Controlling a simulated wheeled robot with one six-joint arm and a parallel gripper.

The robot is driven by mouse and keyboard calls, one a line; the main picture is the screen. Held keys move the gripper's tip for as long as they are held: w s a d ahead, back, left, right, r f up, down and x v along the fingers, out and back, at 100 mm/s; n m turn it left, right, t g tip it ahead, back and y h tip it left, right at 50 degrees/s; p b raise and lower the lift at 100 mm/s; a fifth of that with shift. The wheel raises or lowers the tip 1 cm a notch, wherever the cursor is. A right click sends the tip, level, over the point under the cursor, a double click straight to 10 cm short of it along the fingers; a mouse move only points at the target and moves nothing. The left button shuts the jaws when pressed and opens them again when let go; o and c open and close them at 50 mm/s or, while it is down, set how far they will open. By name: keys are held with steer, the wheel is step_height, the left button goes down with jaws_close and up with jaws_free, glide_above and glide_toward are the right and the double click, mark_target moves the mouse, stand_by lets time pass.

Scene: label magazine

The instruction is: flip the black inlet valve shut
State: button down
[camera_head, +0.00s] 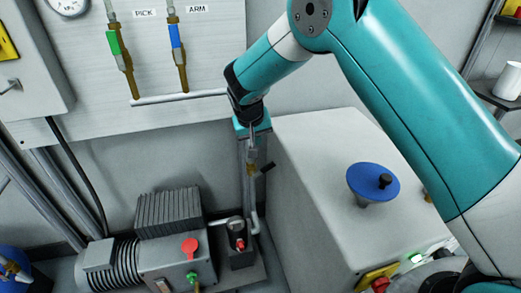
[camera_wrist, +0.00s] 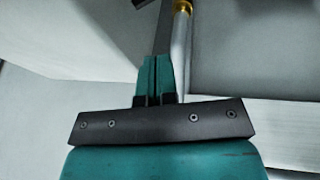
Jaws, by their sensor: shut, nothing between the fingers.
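The black inlet valve lever (camera_head: 267,167) sticks out to the right of a brass fitting (camera_head: 250,168) on a thin upright pipe, slanting up to the right. My gripper (camera_head: 253,146) points down just above the brass fitting and lever, apart from the lever as far as I can tell. In the wrist view my gripper's teal fingers (camera_wrist: 155,72) are together and empty. The pipe (camera_wrist: 180,45) runs just right of them up to the brass fitting (camera_wrist: 182,6), and a dark piece, probably the lever (camera_wrist: 140,3), is cut off at the top edge.
A grey cabinet (camera_head: 310,185) with a blue handwheel (camera_head: 373,181) stands close on the right. A pump with a finned motor (camera_head: 169,212) and a red knob (camera_head: 190,246) is below left. A wall panel with green (camera_head: 114,42) and blue (camera_head: 175,36) valve handles is behind.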

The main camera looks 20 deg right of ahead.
glide_above(268, 168)
steer(key=a, duration=0.1)
step_height(268, 168, down, 10)
steer(key=shift+d+f, duration=0.15)
steer(key=shift+f, duration=0.6)
steer(key=shift+d+f, duration=0.25)
steer(key=shift+d, duration=0.2)
steer(key=shift+r, duration=0.1)
